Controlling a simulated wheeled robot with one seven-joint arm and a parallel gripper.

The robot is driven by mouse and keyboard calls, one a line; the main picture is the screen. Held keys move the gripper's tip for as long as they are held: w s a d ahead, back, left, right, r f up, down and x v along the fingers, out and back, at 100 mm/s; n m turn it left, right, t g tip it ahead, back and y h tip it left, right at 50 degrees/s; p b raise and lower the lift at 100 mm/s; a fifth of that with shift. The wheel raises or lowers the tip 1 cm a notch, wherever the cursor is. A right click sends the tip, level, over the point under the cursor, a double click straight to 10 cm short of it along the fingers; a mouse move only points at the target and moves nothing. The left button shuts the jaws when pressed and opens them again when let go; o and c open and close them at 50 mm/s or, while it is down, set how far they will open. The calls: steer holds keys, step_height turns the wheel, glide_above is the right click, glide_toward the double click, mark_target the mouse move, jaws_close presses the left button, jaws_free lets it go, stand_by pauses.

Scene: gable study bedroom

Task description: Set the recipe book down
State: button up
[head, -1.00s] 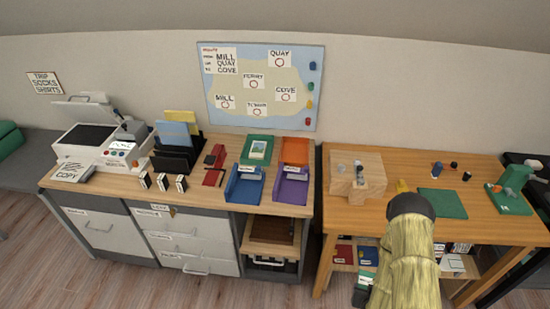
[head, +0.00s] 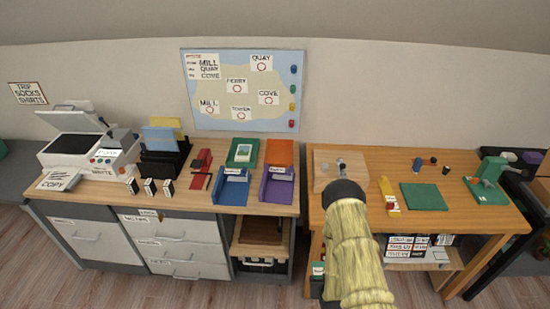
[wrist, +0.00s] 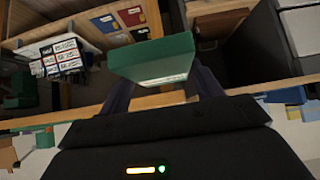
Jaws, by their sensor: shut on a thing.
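My gripper (wrist: 162,88) is shut on a green book (wrist: 152,55), which I take to be the recipe book. The book lies across the fingers with its pale page edge facing the wrist camera; no title is readable. In the head view, a small part of the green book (head: 318,268) shows low beside my arm, in front of the right desk's left end. My arm hides most of the gripper there. The book appears clear of any surface.
The right desk (head: 470,212) has a wooden block, a yellow item and a green mat (head: 424,197) on top. Its lower shelf (head: 425,263) holds labelled cards; red (wrist: 130,15) and blue books show in the wrist view. The left counter holds blue (head: 232,188) and purple trays (head: 277,186).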

mark_target(319, 265)
steer(key=shift+w, duration=0.1)
steer(key=w+b, duration=0.1)
steer(key=w, duration=0.1)
steer(key=w+r+b, duration=0.1)
steer(key=w, duration=0.1)
steer(key=w+a+r+b, duration=0.1)
steer(key=w, duration=0.1)
steer(key=shift+w, duration=0.35)
steer(key=w+a+r+b, duration=0.4)
steer(key=a+r, duration=0.3)
steer(key=a, duration=0.1)
steer(key=w+a+r+b, duration=0.4)
steer(key=w+a+r, duration=0.1)
steer(key=a+r, duration=0.3)
steer(key=shift+a+r, duration=0.2)
steer(key=shift+a, duration=0.25)
